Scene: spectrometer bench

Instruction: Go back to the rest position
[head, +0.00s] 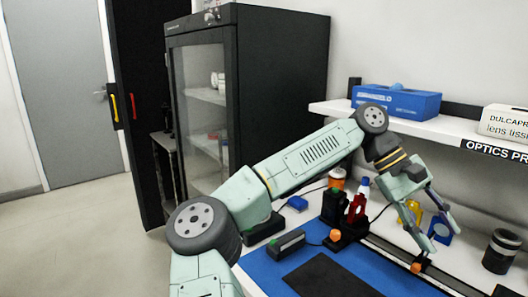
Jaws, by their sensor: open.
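My gripper (442,242) is at the right of the head view, at the end of my arm, which reaches over the bench from the lower left. Its two fingers point down and are spread apart. I see nothing held between them. A blue holder (441,230) and a yellow part (413,211) show just behind the fingers. Whether the fingers touch either one I cannot tell.
A blue mat (262,270) covers the bench front. A red-and-black mount (357,208) stands left of the gripper, a dark cylinder (499,252) right. A shelf (440,128) with a blue box (396,102) hangs above. A black cabinet (280,90) stands behind; floor is clear at left.

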